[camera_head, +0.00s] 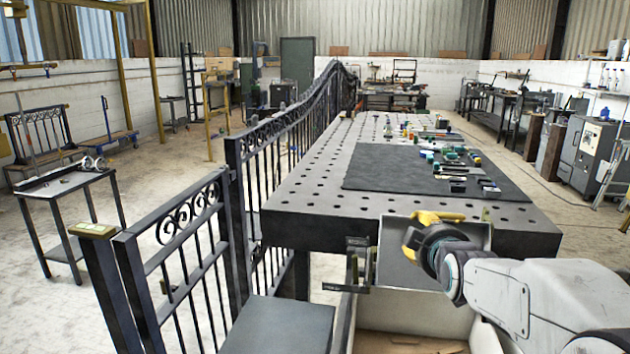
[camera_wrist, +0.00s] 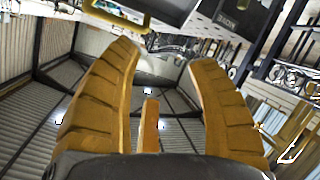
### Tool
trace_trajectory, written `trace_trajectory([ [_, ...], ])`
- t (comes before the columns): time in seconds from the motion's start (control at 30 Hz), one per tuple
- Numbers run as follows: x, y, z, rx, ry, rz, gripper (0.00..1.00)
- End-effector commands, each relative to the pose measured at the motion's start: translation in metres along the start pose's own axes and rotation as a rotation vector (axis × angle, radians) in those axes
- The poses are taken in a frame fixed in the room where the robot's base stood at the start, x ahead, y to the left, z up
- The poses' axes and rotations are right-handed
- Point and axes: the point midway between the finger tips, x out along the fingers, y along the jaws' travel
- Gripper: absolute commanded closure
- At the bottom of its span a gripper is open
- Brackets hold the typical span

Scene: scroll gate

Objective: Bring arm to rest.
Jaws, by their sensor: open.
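My arm reaches in from the lower right of the head view. My gripper (camera_head: 424,234), with yellow fingers, is over the grey tray (camera_head: 478,235) at the near edge of the perforated work table. Roof beams and corrugated walls show beyond the fingers, tilted in the picture. The gripper is open and empty. Whether it touches the tray cannot be told.
The work table (camera_head: 300,205) carries a dark mat (camera_head: 375,170) with several small tools. A black iron gate (camera_head: 185,245) and fence stand along its left side. A small side table (camera_head: 45,187) stands at far left. Open floor (camera_head: 170,165) lies beyond the gate.

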Motion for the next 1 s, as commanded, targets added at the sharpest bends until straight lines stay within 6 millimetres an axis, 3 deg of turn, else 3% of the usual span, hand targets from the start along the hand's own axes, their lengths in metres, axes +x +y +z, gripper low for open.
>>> trace_trajectory([
  [0.03,-0.03,0.002,-0.01,0.049,-0.055,-0.05,0.47],
  [0.3,-0.172,-0.04,0.026,0.318,-0.44,-0.271,0.47],
  [0.5,-0.262,-0.063,0.055,0.449,-0.692,-0.343,0.47],
  [0.7,-0.314,-0.075,0.073,0.514,-0.841,-0.364,0.47],
  [0.83,-0.328,-0.079,0.079,0.531,-0.884,-0.367,0.47],
  [1.0,-0.331,-0.08,0.082,0.535,-0.895,-0.368,0.47],
])
